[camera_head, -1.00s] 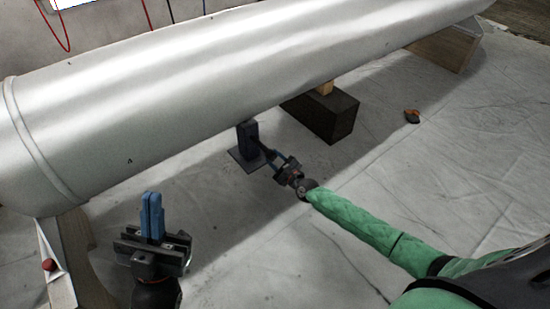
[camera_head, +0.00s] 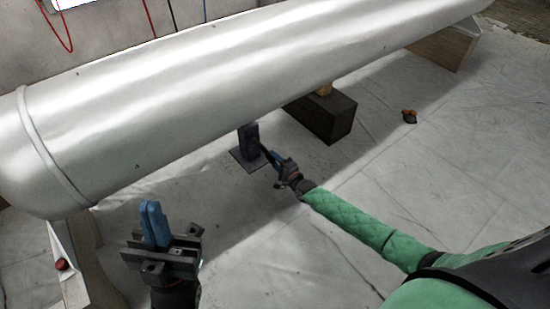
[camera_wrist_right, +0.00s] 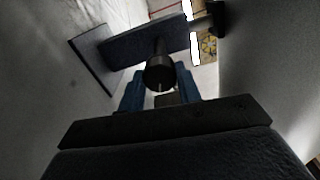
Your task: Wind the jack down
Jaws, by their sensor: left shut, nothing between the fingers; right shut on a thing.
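The dark jack (camera_head: 249,138) stands upright under the large silver cylinder, on a flat dark base plate (camera_head: 245,168). My right gripper (camera_head: 273,160) reaches in from the right, low beside the jack, shut on the jack's dark handle (camera_head: 264,148). In the right wrist view, the blue fingers of the right gripper (camera_wrist_right: 159,84) sit on both sides of the round dark handle end (camera_wrist_right: 160,73), with the jack body (camera_wrist_right: 145,42) behind it. My left gripper (camera_head: 153,222) is shut and empty, fingers up, in front of the cylinder at the left, away from the jack.
The silver cylinder (camera_head: 240,85) spans the view above the jack. A dark block (camera_head: 325,120) with a wooden piece on it stands right of the jack. Wooden supports (camera_head: 445,48) stand under both ends. A small orange-and-dark object (camera_head: 409,116) lies on the otherwise clear sheeted floor at right.

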